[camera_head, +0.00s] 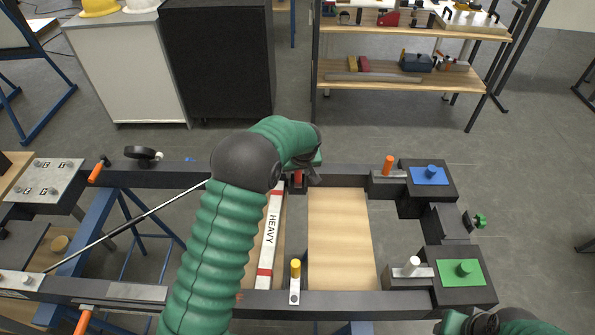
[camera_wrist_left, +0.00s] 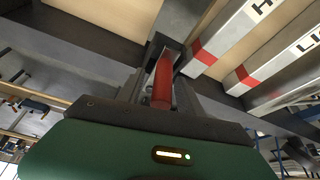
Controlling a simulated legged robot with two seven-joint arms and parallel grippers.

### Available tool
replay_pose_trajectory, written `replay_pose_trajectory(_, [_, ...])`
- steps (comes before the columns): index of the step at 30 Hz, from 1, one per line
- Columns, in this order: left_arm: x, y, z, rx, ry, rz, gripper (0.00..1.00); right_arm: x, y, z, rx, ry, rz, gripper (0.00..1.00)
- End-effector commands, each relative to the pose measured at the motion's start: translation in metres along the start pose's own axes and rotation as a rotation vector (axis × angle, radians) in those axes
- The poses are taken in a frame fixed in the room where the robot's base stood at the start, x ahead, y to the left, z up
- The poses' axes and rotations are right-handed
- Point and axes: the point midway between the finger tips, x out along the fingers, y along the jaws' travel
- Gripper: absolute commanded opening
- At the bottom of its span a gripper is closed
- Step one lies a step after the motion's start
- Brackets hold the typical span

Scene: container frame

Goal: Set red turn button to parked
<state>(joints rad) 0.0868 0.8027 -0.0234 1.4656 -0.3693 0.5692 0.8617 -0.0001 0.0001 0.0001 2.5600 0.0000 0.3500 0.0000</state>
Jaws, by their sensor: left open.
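The red turn button (camera_head: 298,178) is a small red piece on the far rail of the black frame, mostly hidden behind my left gripper in the head view. In the left wrist view it is a red knob (camera_wrist_left: 162,82) standing between the fingers. My left gripper (camera_head: 301,183) reaches down over it and is open. In the left wrist view the dark fingers (camera_wrist_left: 160,72) lie on either side of the knob; I cannot tell whether they touch it. Part of my right arm (camera_head: 490,322) shows at the bottom right; its jaws cannot be made out.
A white HEAVY strip (camera_head: 271,235) with red ends lies left of a wooden board (camera_head: 340,240). Other knobs stand nearby: yellow (camera_head: 295,268), orange (camera_head: 389,164), white (camera_head: 412,264), blue (camera_head: 431,171) and green (camera_head: 464,268). A shelf (camera_head: 410,75) stands behind.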

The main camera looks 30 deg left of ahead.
Motion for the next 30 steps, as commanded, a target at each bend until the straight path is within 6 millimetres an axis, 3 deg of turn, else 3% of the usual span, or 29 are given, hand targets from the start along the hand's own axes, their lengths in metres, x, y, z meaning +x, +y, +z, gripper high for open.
replay_pose_trajectory(2, [0.0003,-0.0007,-0.0003,-0.001,-0.001,0.0,0.43,0.0,0.0001,0.0,0.0,0.0,0.0,0.36])
replay_pose_trajectory(12, [0.001,-0.0015,-0.0009,-0.001,-0.002,0.0,0.0,0.0,0.0,0.0,0.0,0.0,0.0,0.36])
replay_pose_trajectory(30, [0.0012,-0.0013,-0.0013,0.0,0.0,0.0,0.0,0.0001,0.0001,0.0,0.0,0.0,0.0,0.36])
